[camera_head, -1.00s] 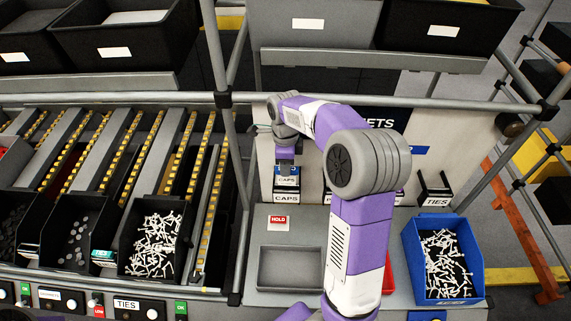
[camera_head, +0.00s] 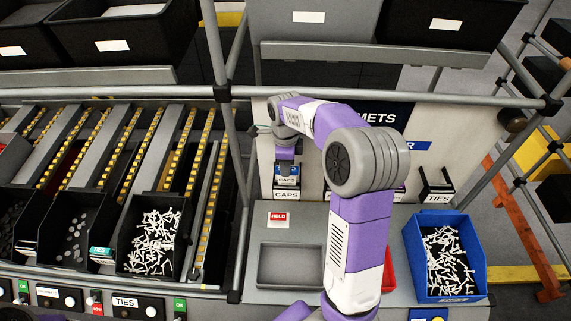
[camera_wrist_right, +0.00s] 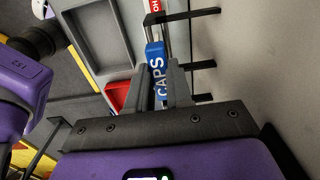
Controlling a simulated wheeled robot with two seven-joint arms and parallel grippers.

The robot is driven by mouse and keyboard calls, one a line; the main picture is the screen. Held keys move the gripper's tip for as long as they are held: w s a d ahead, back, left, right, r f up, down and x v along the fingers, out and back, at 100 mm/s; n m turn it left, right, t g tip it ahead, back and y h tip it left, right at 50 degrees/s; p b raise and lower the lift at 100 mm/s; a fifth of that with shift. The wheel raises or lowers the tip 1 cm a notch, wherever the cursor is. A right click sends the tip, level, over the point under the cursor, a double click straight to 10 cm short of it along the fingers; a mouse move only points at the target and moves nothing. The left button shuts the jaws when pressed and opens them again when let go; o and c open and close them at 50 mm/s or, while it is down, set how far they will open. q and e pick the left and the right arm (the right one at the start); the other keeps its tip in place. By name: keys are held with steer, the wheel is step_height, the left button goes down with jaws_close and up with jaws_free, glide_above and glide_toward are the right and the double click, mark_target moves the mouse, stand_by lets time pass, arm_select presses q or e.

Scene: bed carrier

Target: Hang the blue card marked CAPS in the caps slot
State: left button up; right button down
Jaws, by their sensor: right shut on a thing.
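The blue card marked CAPS (camera_head: 287,170) is at the caps slot, just above the slot's white CAPS label (camera_head: 286,194) on the back panel. My right gripper (camera_head: 286,162) is shut on the card from above. In the right wrist view the card (camera_wrist_right: 155,68) sits between the two grey fingers (camera_wrist_right: 161,90), its lettering reading along its length. Black holder prongs (camera_wrist_right: 185,16) show beside the card there. I cannot tell whether the card is seated in the slot or still only held at it. My left gripper is not in view.
A TIES holder (camera_head: 436,186) stands at the right on the panel. A grey tray (camera_head: 262,266), a red HOLD sign (camera_head: 279,219) and a blue bin of ties (camera_head: 412,256) are on the worktop. My right arm hides the middle holders. A rail runs across above.

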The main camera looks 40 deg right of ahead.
steer(key=shift+f+b, duration=1.6)
steer(key=shift+f, duration=1)
steer(key=c, duration=0.9)
jaws_free()
steer(key=shift+c, duration=0.2)
steer(key=shift+r, duration=0.1)
step_height(320, 180, up, 8)
steer(key=shift+f+p, duration=0.25)
steer(key=shift+p, duration=0.35)
